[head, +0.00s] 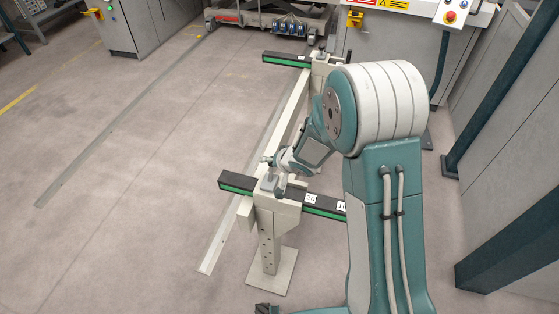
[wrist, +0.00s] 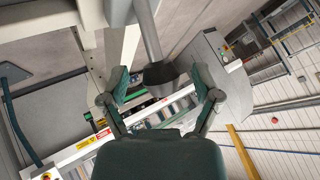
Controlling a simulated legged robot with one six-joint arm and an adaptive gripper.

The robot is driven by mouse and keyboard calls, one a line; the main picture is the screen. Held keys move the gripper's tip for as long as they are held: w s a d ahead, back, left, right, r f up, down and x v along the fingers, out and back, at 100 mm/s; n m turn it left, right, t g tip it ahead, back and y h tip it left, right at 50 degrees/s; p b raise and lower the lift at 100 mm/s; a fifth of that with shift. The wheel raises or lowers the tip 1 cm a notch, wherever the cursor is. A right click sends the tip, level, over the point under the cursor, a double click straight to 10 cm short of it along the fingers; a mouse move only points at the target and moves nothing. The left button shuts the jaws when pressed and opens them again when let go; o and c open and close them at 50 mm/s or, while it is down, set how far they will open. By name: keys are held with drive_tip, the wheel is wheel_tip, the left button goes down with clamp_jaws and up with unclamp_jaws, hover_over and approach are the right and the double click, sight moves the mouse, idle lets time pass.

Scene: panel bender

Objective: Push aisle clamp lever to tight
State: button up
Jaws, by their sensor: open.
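The clamp lever shows in the wrist view as a grey rod with a dark flared knob (wrist: 158,74) at its end. My gripper (wrist: 160,76) is open, with one finger on either side of the knob. Gaps show between the knob and both fingers, so it does not look gripped. In the head view my gripper (head: 274,172) is at the top of the near clamp stand (head: 268,218), by the black and green bar (head: 236,183). There the lever is small and partly hidden by my gripper, and its exact angle cannot be told.
A pale rail (head: 291,112) runs from the near stand to a far one with a similar bar (head: 286,60). Machine cabinets stand behind. A dark teal post (head: 505,85) is at the right. The floor (head: 130,190) to the left is clear, apart from a flat strip.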

drive_tip(key=v, duration=1.1)
drive_tip(key=s+d+r+t+h, duration=0.1)
drive_tip(key=s+d+r+h, duration=0.15)
drive_tip(key=d+r, duration=0.35)
drive_tip(key=s+d+r+t+h, duration=0.1)
drive_tip(key=s+d+r+h, duration=0.1)
drive_tip(key=d+r+h, duration=0.4)
drive_tip(key=s+a+r+g+y, duration=0.1)
drive_tip(key=s+r, duration=0.2)
drive_tip(key=s, duration=0.6)
drive_tip(key=s+a+r+n+g+y, duration=0.1)
drive_tip(key=s+r+g+y, duration=0.1)
drive_tip(key=s, duration=0.8)
drive_tip(key=shift+s+r+g, duration=0.15)
drive_tip(key=shift+r+g, duration=0.15)
drive_tip(key=shift+r, duration=0.25)
